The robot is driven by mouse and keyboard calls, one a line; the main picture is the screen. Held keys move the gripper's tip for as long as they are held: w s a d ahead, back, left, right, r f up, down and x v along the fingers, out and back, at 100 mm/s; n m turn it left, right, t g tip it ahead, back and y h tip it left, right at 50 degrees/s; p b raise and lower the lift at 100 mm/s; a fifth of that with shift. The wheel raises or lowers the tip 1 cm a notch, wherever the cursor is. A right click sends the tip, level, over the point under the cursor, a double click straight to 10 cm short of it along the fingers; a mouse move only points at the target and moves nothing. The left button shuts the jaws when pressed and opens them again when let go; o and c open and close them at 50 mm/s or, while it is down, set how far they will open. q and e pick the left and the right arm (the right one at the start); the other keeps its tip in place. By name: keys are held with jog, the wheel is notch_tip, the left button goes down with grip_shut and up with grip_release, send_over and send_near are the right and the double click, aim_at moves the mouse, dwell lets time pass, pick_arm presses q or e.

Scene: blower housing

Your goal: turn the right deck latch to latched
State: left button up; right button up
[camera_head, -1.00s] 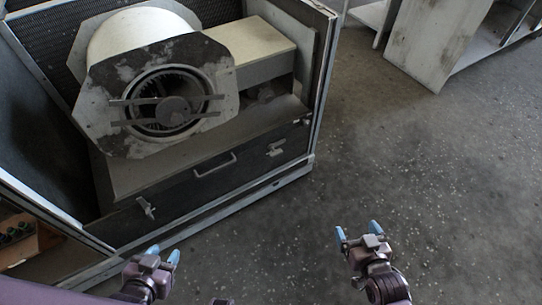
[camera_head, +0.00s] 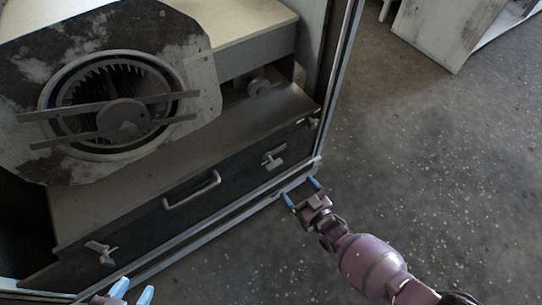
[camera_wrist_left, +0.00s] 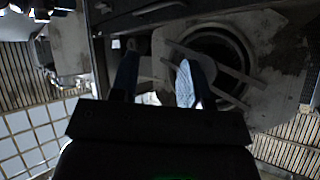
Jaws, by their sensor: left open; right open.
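The right deck latch (camera_head: 272,159) is a small pale metal lever on the right part of the dark deck front, right of the handle. My right gripper (camera_head: 302,192) is open and empty, in front of the deck's lower right edge. It is below and right of the right latch, apart from it. The left deck latch (camera_head: 102,252) sits at the lower left of the deck front. My left gripper (camera_head: 132,291) is open at the bottom edge, just below and right of the left latch. Its open fingers show in the left wrist view (camera_wrist_left: 157,85) with nothing between them.
The blower (camera_head: 120,110) with its round inlet stands on the deck. A pale bar handle (camera_head: 192,190) lies between the latches. The cabinet's upright edge (camera_head: 338,85) rises right of the deck. The speckled floor (camera_head: 440,170) to the right is clear; a worn white cabinet (camera_head: 445,30) stands beyond.

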aim_at(276, 167)
jog(key=w+a+f+b, duration=0.1)
jog(key=w+a, duration=0.1)
jog(key=w+a+f+b, duration=0.1)
jog(key=w+a, duration=0.1)
jog(key=w, duration=0.1)
jog(key=w+a+f+b, duration=0.1)
jog(key=w+a, duration=0.1)
jog(key=w, duration=0.1)
pick_arm(q)
jog(key=shift+w+a+f+t, duration=0.3)
jog(key=shift+w+a+t, duration=0.15)
jog(key=shift+t, duration=0.15)
pick_arm(e)
jog(key=shift+x, duration=0.85)
jog(key=shift+r, duration=0.2)
jog(key=c, duration=1.3)
pick_arm(q)
jog(key=shift+f, duration=0.1)
